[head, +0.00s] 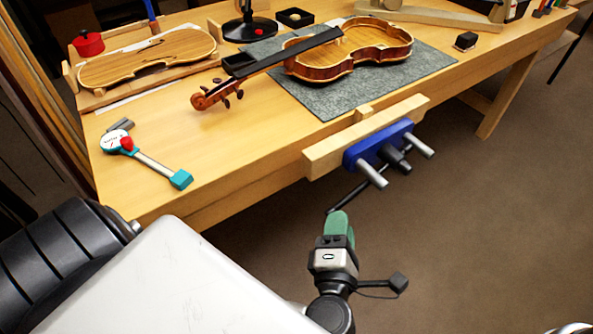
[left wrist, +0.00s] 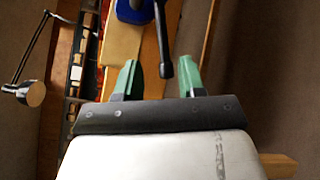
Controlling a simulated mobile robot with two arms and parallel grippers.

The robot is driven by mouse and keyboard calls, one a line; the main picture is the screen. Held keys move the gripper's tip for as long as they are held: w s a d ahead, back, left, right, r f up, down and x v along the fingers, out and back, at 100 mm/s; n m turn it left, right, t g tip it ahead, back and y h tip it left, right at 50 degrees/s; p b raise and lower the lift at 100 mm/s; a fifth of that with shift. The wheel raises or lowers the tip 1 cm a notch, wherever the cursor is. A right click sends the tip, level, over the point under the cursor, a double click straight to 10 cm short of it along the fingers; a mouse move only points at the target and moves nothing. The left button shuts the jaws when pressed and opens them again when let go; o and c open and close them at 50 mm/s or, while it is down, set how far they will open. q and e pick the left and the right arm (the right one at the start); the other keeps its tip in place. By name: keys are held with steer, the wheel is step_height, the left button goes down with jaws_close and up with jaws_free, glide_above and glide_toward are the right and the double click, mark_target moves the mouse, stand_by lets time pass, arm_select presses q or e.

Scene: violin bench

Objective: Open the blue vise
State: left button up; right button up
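The blue vise (head: 362,152) is mounted on the front edge of the wooden bench, with a wooden jaw (head: 322,160) and two silver rods. Its dark handle bar (head: 347,196) slants down to the left. My left gripper (head: 339,224), with green fingertips, is just below the lower end of the handle. In the left wrist view, the left gripper (left wrist: 157,78) is open. The handle bar (left wrist: 161,35) reaches down between its fingers there, with visible gaps on both sides; how deep it sits is hard to tell. Part of the blue vise (left wrist: 133,10) shows at the top.
A violin body (head: 350,58) lies on a grey mat (head: 322,103). A teal-ended gauge (head: 150,160) is at the bench's left front. Floor below the vise is clear.

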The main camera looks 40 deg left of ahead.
arm_select(q)
steer(key=w+d+f+m+t+h+p, duration=0.15)
steer(key=f+m+h+p, duration=0.3)
steer(key=m, duration=0.45)
steer(key=d+f+m+t+h+p, duration=0.1)
steer(key=d+f+m+h+p, duration=0.2)
steer(key=m+h+p, duration=0.45)
steer(key=s+a+f+m+g+p, duration=0.3)
steer(key=s+f+m+g, duration=0.2)
steer(key=f, duration=0.3)
steer(key=s+a+f+m+g+y+p, duration=0.1)
steer(key=s+a+f+m+g+p, duration=0.1)
steer(key=s+a+f+m+g, duration=0.2)
step_height(320, 180, down, 5)
steer(key=s+m+g, duration=0.2)
steer(key=shift+s+p, duration=0.4)
steer(key=shift+r, duration=0.1)
